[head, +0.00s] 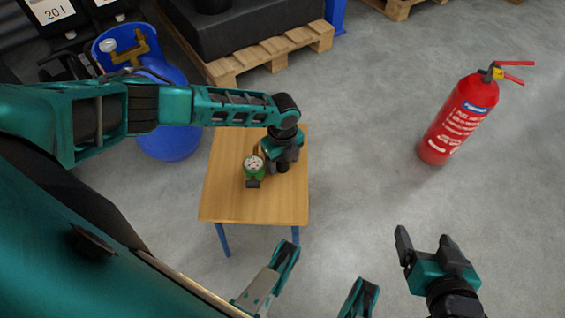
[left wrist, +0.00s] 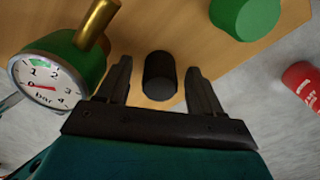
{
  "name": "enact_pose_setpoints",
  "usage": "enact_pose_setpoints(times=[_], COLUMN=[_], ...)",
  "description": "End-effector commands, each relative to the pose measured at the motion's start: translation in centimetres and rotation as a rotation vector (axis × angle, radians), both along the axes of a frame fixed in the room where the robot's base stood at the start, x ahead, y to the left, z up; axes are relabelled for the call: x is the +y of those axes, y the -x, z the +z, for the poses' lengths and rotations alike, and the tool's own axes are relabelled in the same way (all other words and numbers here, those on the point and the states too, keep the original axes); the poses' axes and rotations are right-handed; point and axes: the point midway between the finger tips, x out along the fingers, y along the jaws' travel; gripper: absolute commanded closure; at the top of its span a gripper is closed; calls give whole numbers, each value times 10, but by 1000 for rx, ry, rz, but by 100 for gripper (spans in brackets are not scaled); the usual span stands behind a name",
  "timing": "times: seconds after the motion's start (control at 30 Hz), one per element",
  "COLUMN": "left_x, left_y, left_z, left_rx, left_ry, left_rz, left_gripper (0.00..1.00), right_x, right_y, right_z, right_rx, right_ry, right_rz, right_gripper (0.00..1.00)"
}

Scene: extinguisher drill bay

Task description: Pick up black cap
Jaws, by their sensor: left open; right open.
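The black cap (left wrist: 160,75) is a short dark cylinder on the wooden table (head: 235,205). In the left wrist view it lies between the two fingers of my left gripper (left wrist: 160,88), with a gap on each side. The left gripper is open and holds nothing. In the head view my left gripper (head: 280,163) is low over the table's right half; dark shapes there blend, so I cannot tell cap from fingers. My right gripper (head: 427,247) is open and empty over the floor at the lower right.
A green-bodied pressure gauge (head: 254,165) with a brass stem stands close left of my left gripper; its dial shows in the left wrist view (left wrist: 45,82). A green round object (left wrist: 245,15) is on the table. A red extinguisher (head: 460,120) stands on open floor; a blue tank (head: 168,140) is behind left.

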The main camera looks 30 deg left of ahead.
Motion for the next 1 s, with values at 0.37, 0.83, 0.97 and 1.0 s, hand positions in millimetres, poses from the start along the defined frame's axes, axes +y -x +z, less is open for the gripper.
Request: enact_pose_setpoints(times=[0.37, 0.83, 0.97, 1.0], left_x=[0, 0, 0, 0], left_y=[0, 0, 0, 0], left_z=[1, 1, 2, 4], left_rx=[0, 0, 0, 0], left_ry=[0, 0, 0, 0], left_rz=[0, 1, 1, 1], left_gripper=[62, 95, 95, 95], right_x=[0, -3, -3, -3], right_y=[-1, -1, -1, -1], right_z=[3, -2, -1, 0], right_rx=[-8, 2, 1, 1], right_ry=[-1, 5, 4, 4], right_rz=[0, -6, -6, -6], right_gripper=[18, 18, 18, 18])
